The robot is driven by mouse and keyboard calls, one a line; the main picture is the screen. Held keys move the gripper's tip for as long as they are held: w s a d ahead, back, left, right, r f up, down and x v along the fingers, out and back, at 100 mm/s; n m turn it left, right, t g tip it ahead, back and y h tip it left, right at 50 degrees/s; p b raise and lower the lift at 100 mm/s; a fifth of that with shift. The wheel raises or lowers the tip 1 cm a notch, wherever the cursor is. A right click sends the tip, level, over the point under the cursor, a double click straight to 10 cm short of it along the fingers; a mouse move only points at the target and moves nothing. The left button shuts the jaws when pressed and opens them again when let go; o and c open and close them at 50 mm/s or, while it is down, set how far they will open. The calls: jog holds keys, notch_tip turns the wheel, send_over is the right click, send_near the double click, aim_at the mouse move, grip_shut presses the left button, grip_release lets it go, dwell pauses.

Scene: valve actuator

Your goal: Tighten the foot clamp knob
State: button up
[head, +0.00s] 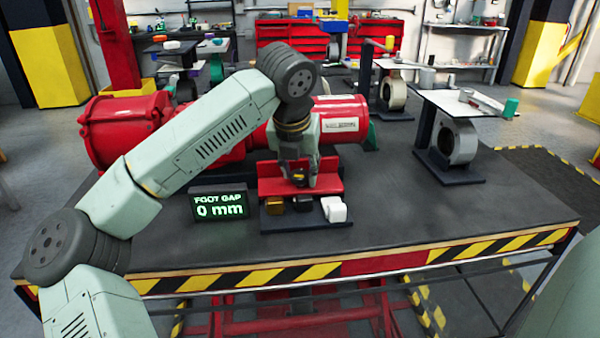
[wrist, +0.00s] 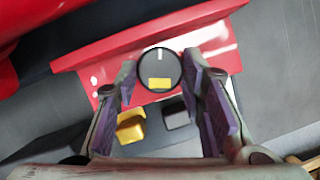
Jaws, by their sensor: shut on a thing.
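The foot clamp knob (wrist: 158,68) is round and black, with a white line at its top and a yellow patch. It sits at the red foot bracket (wrist: 95,75), which also shows in the head view (head: 268,186). My gripper (wrist: 160,76) has one finger on each side of the knob and is shut on it; in the head view my gripper (head: 299,180) comes down in front of the bracket and partly hides the knob. The display (head: 220,204) left of the bracket reads "FOOT GAP 0 mm".
A brass-yellow block (wrist: 130,127) and a dark block (wrist: 177,118) lie just below the knob. A white block (head: 334,209) stands beside them on the dark base. The red actuator body (head: 120,128) lies behind.

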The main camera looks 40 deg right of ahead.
jog(key=shift+w+m+g+h, duration=0.15)
jog(key=shift+m+g+h, duration=0.25)
jog(key=shift+m, duration=1.1)
jog(key=o, duration=1.1)
jog(key=shift+o, duration=0.2)
jog(key=v, duration=0.8)
jog(key=shift+w+r, duration=0.1)
